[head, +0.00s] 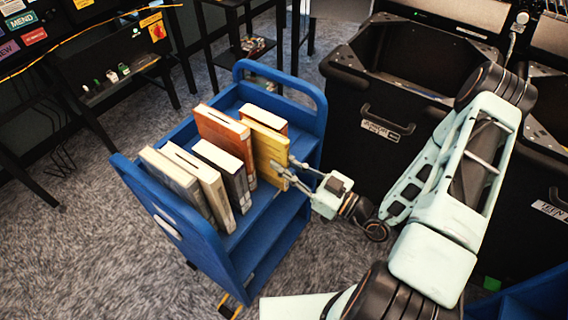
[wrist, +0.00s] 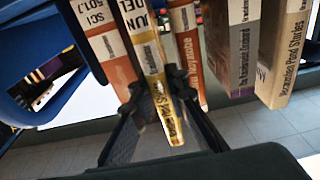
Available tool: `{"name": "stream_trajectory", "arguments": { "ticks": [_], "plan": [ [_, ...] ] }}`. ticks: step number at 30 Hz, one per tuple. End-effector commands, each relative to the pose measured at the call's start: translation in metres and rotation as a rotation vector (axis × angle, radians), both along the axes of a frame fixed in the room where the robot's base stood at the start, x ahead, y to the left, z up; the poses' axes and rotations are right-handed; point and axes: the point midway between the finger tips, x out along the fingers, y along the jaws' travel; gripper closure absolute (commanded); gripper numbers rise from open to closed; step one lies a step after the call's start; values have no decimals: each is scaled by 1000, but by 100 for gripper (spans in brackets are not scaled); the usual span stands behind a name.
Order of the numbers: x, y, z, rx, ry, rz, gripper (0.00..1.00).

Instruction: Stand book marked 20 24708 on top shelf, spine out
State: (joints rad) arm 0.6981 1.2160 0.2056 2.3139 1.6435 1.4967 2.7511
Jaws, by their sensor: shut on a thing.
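The yellow book (head: 264,152) stands upright, spine out, in the row on the top shelf of the blue cart (head: 262,212). In the wrist view, the yellow book (wrist: 160,90) shows a white label reading "JUN DEL". I cannot read 20 24708 on any book. My gripper (head: 287,172) is at the spine side of the yellow book. In the wrist view, my gripper (wrist: 152,100) has its dark fingers on either side of that spine, shut on it. Whether the book's base touches the shelf is hidden.
An orange book (head: 224,141) and a dark grey book (head: 222,172) stand left of it; cream books (head: 204,180) stand farther left. Another orange book (wrist: 103,45) is labelled "SCI 501.7". Black bins (head: 385,95) stand right of the cart. Carpet is clear at front left.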

Motion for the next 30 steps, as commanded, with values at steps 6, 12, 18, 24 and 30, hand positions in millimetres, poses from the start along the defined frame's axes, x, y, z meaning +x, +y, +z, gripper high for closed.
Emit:
{"name": "stream_trajectory", "arguments": {
  "ticks": [6, 12, 18, 24, 30],
  "plan": [
    [0, 0, -2, 2, -2, 0, 100],
    [0, 0, -6, 2, -2, 0, 100],
    [0, 0, -10, 2, -2, 1, 100],
    [0, 0, -11, 2, -1, 1, 71],
    [0, 0, -11, 1, -1, 0, 66]
  ]
}}
